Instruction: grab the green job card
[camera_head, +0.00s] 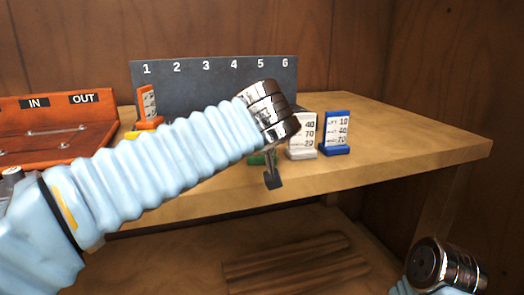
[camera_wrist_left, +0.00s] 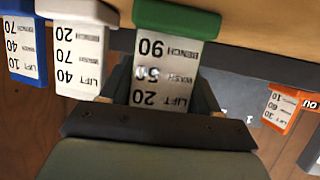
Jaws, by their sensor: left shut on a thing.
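The green job card has a green base (camera_wrist_left: 177,17) and a white face (camera_wrist_left: 163,75) reading LIFT 20, 50 and BENCH 90 in the left wrist view, where everything is upside down. In the head view only a bit of its green (camera_head: 259,159) shows behind my left gripper (camera_head: 272,178); the arm hides the rest. My left gripper is shut on the card, its dark finger bar crossing the face at the end away from the green base. I cannot tell whether the base touches the bench. My right gripper is not in view; only its wrist shows at lower right.
A white card (camera_head: 303,136) and a blue card (camera_head: 336,133) stand close by on the wooden bench (camera_head: 420,138). An orange card (camera_head: 147,105) stands left, before the dark numbered board (camera_head: 205,85). An orange IN/OUT board (camera_head: 62,127) lies far left. The bench's right end is clear.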

